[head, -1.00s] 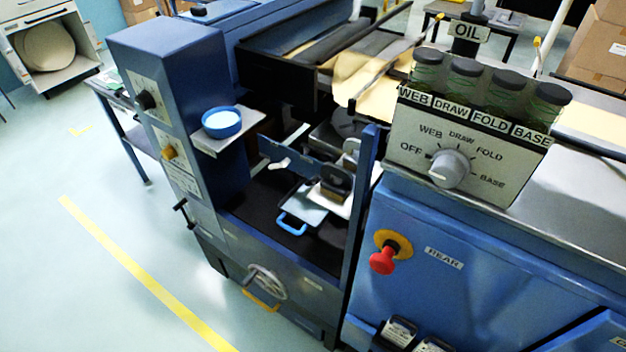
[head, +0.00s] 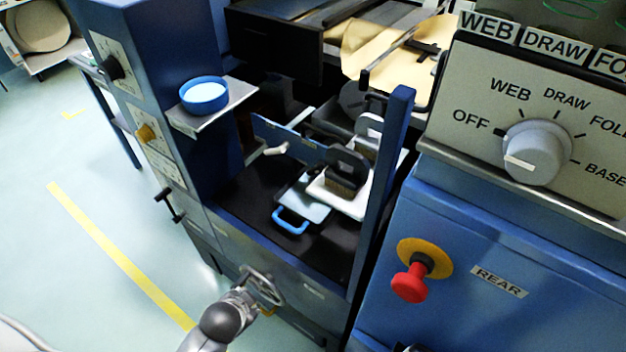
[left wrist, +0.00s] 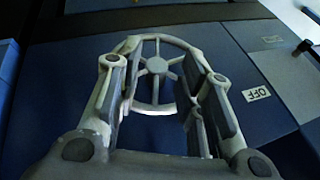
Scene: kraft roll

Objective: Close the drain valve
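The drain valve seems to be the grey spoked handwheel (head: 264,284) low on the dark front panel of the machine. It also shows in the left wrist view (left wrist: 156,66), with a round hub and several spokes. My left gripper (head: 247,290) is at the wheel, its arm coming in from the bottom. In the left wrist view my left gripper (left wrist: 165,80) is open, one finger on each side of the wheel. Whether the fingers touch the rim I cannot tell. My right gripper is not in view.
A red knob (head: 410,284) and a selector dial (head: 537,152) are to the right. A blue bowl (head: 204,96) sits on a small shelf. The floor at left is clear.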

